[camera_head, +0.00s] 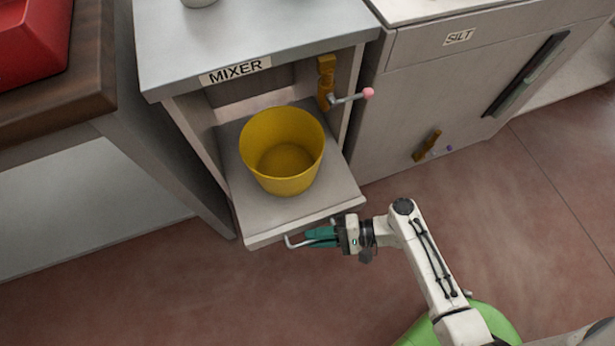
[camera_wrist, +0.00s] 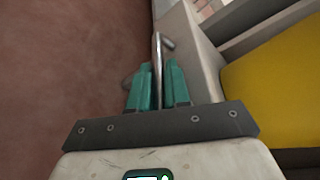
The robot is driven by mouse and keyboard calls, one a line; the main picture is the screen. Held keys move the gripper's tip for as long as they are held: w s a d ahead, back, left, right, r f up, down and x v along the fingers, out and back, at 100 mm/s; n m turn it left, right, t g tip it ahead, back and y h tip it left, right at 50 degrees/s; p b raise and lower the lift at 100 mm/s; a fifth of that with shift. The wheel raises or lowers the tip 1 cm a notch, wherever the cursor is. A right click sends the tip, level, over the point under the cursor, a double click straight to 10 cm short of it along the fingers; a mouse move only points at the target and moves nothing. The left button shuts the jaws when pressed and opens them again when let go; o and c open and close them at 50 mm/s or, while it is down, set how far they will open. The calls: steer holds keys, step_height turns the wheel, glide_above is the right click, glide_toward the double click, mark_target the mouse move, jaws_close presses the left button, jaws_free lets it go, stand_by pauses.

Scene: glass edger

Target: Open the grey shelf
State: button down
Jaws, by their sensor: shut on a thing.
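The grey shelf (camera_head: 262,230) is a flat pull-out board low in the cabinet marked MIXER. It sticks out in front of the cabinet opening and carries a yellow bucket (camera_head: 283,172). A thin metal bar handle (camera_head: 294,244) runs along its front edge. My gripper (camera_head: 312,238) is at the front of the shelf with its teal fingers shut on the handle. In the wrist view the handle (camera_wrist: 158,52) passes between the two teal fingers (camera_wrist: 158,84). The yellow bucket (camera_wrist: 275,95) shows at the right there. Part of the handle is hidden behind my fingers.
A lever with a pink knob (camera_head: 368,93) sticks out at the right of the opening. A grey cabinet marked SILT (camera_head: 400,120) stands to the right. A wooden-topped counter with a red object (camera_head: 30,45) is at the left. The reddish floor (camera_head: 180,290) before the shelf is clear.

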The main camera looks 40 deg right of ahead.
steer(key=s+a+p, duration=0.2)
steer(key=s, duration=0.6)
steer(key=shift+a, duration=0.2)
steer(key=c, duration=1.4)
jaws_free()
steer(key=shift+c, duration=0.2)
steer(key=p+v, duration=0.1)
steer(key=v, duration=0.9)
steer(key=shift+s+d, duration=0.25)
steer(key=shift+d, duration=0.05)
